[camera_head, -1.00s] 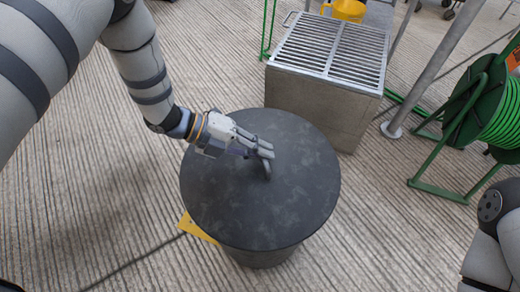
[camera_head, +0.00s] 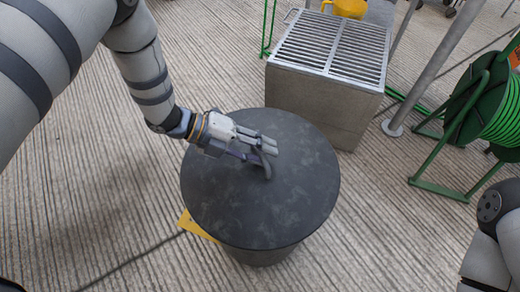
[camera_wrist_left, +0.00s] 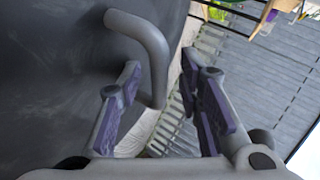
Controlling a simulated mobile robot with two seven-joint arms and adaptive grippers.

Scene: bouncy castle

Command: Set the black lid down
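The black lid (camera_head: 262,212) is a large, round, dark disc, lying flat on top of a narrower dark round body (camera_head: 262,257). Its bent rod handle (camera_head: 267,168) rises from the top. My left gripper (camera_head: 270,147) is at the handle, just above the lid. In the left wrist view, the gripper's fingers (camera_wrist_left: 160,68) are spread apart. The handle (camera_wrist_left: 150,45) is there near the left finger, and the lid (camera_wrist_left: 50,80) fills the left side. Whether handle and finger touch is unclear. My right gripper is out of view.
A grey block with a metal grate (camera_head: 332,48) stands behind the lid. A green hose reel (camera_head: 490,105) and a metal pole (camera_head: 430,75) are at right. A yellow piece (camera_head: 194,228) and a cable lie on the ridged floor.

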